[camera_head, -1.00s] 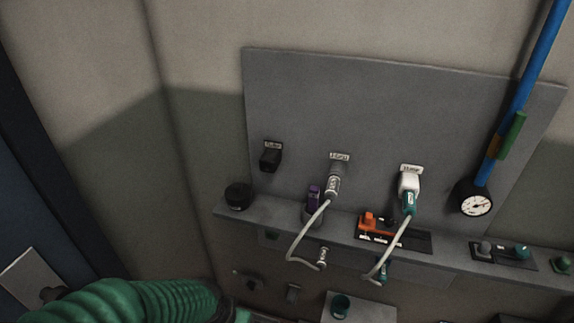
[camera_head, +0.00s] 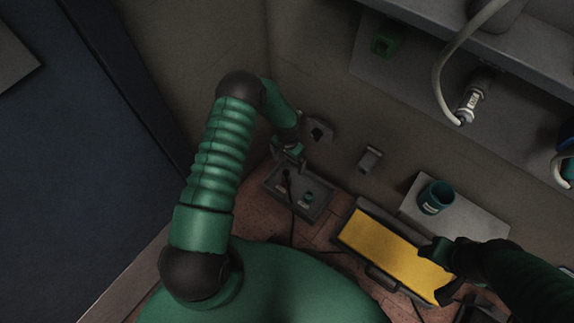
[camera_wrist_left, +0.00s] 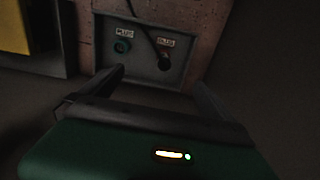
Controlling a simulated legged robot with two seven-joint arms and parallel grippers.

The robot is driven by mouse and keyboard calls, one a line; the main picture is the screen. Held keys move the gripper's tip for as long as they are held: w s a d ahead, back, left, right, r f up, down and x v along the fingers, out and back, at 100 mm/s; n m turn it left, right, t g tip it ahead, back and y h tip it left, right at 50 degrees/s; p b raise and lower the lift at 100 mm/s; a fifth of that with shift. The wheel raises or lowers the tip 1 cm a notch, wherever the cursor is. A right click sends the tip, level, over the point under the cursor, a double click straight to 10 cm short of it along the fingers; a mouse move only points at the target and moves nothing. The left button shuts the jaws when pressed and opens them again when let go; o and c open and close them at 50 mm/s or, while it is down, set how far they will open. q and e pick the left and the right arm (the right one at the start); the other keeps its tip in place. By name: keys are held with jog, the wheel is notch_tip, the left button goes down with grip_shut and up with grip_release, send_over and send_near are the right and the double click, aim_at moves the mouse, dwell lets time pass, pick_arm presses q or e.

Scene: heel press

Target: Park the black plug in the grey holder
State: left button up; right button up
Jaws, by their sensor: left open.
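The black plug (camera_head: 287,179) stands in a low grey tray (camera_head: 270,192), with a dark cable at it. In the left wrist view the black plug (camera_wrist_left: 163,62) sits under a small label. My left gripper (camera_head: 289,158) is by the tray's far side. In the left wrist view its fingers (camera_wrist_left: 158,75) are apart, empty, and point at the tray. A grey holder-like bracket (camera_head: 370,158) is on the wall right of the tray. A darker bracket (camera_head: 318,132) is nearer my gripper; I cannot tell which is the named holder. My right gripper (camera_head: 441,270) is over a yellow panel; its jaws are unclear.
A teal plug (camera_head: 309,197) shares the tray and also shows in the left wrist view (camera_wrist_left: 122,46). The yellow panel (camera_head: 385,242) and a teal cup (camera_head: 436,196) on a grey block are to the right. A shelf (camera_head: 400,22) with a hanging cable overhangs the upper right.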

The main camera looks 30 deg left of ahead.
pick_arm(q)
jog(key=f, duration=0.2)
jog(key=a+f, duration=0.1)
jog(key=shift+w+f+b, duration=0.2)
jog(key=shift+f+b, duration=0.1)
jog(key=shift+f, duration=0.05)
jog(key=shift+a+f, duration=0.2)
jog(key=shift+f, duration=0.05)
jog(key=shift+d+f+b, duration=0.1)
jog(key=shift+f+b, duration=0.1)
jog(key=shift+b, duration=0.15)
notch_tip(320, 180, down, 8)
jog(key=b, duration=0.6)
jog(key=shift+f+b, duration=0.25)
jog(key=shift+b, duration=0.1)
pick_arm(e)
jog(key=s+x, duration=0.2)
jog(key=x, duration=0.7)
jog(key=shift+w+a+f, duration=0.2)
jog(key=shift+a, duration=0.1)
pick_arm(q)
jog(key=shift+c, duration=0.4)
grip_shut()
jog(key=shift+r, duration=0.2)
pick_arm(e)
jog(key=shift+r, duration=0.15)
